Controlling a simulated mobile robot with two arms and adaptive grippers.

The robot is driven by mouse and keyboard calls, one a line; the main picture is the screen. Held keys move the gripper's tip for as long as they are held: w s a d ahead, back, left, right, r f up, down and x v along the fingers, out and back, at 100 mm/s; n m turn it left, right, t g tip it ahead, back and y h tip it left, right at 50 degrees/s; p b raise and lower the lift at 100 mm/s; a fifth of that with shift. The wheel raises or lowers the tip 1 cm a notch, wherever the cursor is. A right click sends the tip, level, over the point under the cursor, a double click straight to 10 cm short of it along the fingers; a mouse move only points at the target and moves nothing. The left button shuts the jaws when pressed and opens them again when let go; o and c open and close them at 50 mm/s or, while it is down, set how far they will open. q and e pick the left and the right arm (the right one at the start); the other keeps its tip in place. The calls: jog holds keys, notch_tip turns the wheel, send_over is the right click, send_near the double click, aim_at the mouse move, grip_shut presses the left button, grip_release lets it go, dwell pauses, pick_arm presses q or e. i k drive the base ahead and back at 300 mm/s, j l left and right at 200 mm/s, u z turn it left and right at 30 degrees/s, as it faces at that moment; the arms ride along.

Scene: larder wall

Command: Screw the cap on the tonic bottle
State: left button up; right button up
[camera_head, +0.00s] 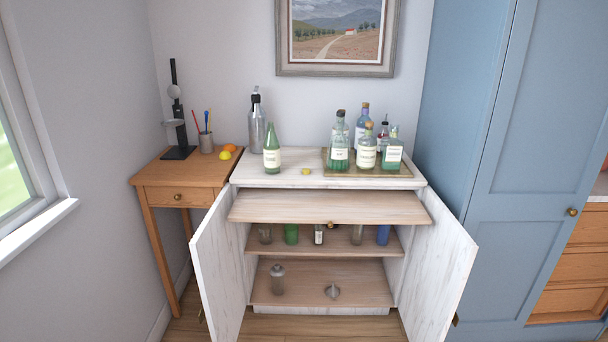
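A green bottle with a pale label (272,155) stands upright on the left part of the white cabinet's top; I take it to be the tonic bottle. Its label is too small to read. A small yellow piece (306,171), which looks like a cap, lies on the cabinet top to the right of the bottle and apart from it. Neither of my grippers is in view.
A tray (394,171) with several corked bottles stands at the right of the white top (247,175). A siphon (257,128) stands behind the green bottle. A pull-out shelf (280,207) and two open doors (214,265) project forward. The top's front strip is clear.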

aim_at(272, 158)
jog(key=i+j, duration=0.1)
jog(key=i, duration=2.2)
